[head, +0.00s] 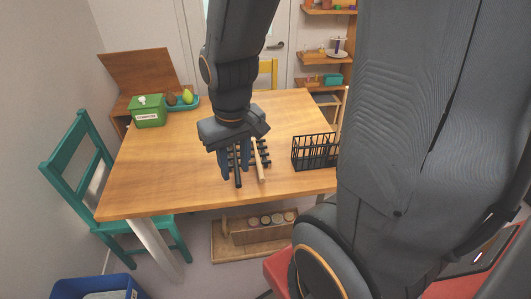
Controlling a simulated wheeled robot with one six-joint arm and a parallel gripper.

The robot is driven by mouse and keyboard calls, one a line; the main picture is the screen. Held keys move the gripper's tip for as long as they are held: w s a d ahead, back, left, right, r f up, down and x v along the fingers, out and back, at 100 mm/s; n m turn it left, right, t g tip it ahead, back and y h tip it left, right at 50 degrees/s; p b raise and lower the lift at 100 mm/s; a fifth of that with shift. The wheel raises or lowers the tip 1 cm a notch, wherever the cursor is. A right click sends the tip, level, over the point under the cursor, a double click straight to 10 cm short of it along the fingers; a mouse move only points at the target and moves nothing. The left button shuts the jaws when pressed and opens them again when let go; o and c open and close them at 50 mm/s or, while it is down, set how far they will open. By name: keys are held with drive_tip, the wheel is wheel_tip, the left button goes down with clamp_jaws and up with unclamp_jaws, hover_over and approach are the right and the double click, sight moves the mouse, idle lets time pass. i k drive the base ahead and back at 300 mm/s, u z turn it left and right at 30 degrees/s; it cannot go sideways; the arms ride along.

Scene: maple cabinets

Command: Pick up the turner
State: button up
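My gripper (235,166) points down over the wooden table, with its two dark fingers apart. Below it a black rack (264,154) holds long utensils. A black handle (238,179) shows between or just below the fingers, and a pale wooden handle (259,170) lies to their right. I cannot tell which handle belongs to the turner, as the utensil heads are hidden behind my gripper and wrist. I see no clear contact between the fingers and either handle.
A black wire basket (315,152) stands right of the rack on the table (165,175). A green box (148,111) and a teal tray (184,103) with fruit stand at the back left. The table's left half is clear. A teal chair (75,160) stands at its left.

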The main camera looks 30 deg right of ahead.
sight(261, 178)
drive_tip(key=z, duration=1.6)
drive_tip(key=k, duration=1.65)
drive_tip(key=u, duration=0.8)
drive_tip(key=i, duration=1.65)
